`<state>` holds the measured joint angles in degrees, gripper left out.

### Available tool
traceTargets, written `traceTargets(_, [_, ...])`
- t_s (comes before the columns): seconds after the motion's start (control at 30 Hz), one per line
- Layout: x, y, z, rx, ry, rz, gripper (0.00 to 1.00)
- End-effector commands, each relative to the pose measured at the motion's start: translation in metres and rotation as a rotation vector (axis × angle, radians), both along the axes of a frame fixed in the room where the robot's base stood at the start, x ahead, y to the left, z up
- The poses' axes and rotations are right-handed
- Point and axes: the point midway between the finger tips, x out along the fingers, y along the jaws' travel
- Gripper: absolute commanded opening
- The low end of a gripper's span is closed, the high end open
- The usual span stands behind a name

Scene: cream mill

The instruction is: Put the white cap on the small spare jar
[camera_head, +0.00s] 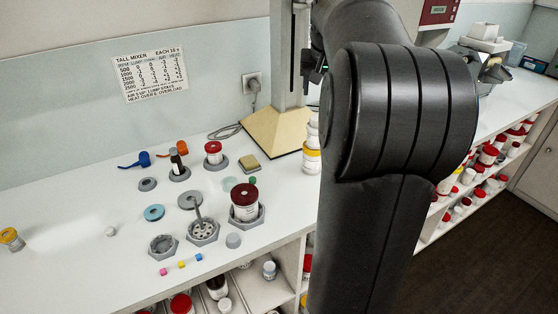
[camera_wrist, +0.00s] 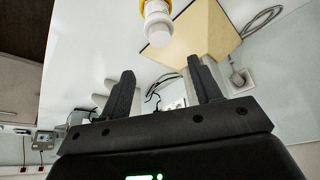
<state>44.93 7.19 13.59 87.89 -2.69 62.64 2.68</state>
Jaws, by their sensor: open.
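A small white piece (camera_head: 110,231), which may be the white cap, lies alone on the left of the counter. A pale grey-white round piece (camera_head: 233,240) stands near the front edge; I cannot tell if it is a jar or a cap. A white bottle with a yellow band (camera_head: 312,160) stands by the mixer base, partly behind my arm. What looks like this bottle (camera_wrist: 157,22) shows white-topped in the wrist view, beyond my fingers. My gripper (camera_wrist: 160,66) is open with nothing between its fingers.
The mixer base (camera_head: 275,131) stands against the wall. Grey holders, a large red-lidded jar (camera_head: 244,204), a smaller red-lidded jar (camera_head: 213,154) and a blue ring (camera_head: 154,213) crowd the counter's middle. The far-left counter is mostly clear. Shelves below hold many jars.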

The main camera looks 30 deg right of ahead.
Motion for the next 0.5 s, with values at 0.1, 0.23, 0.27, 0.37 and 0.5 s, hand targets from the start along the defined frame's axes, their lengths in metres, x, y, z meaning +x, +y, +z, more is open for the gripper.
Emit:
traceTargets(0.1, [-0.004,0.024,0.003,-0.010,0.001,0.030,0.58])
traceTargets(0.23, [-0.019,0.079,0.005,-0.033,0.000,0.100,0.58])
traceTargets(0.27, [-0.025,0.093,0.004,-0.038,-0.001,0.120,0.58])
traceTargets(0.37, [-0.048,0.141,0.000,-0.053,-0.005,0.186,0.58])
traceTargets(0.5, [-0.088,0.197,-0.012,-0.067,-0.019,0.278,0.58])
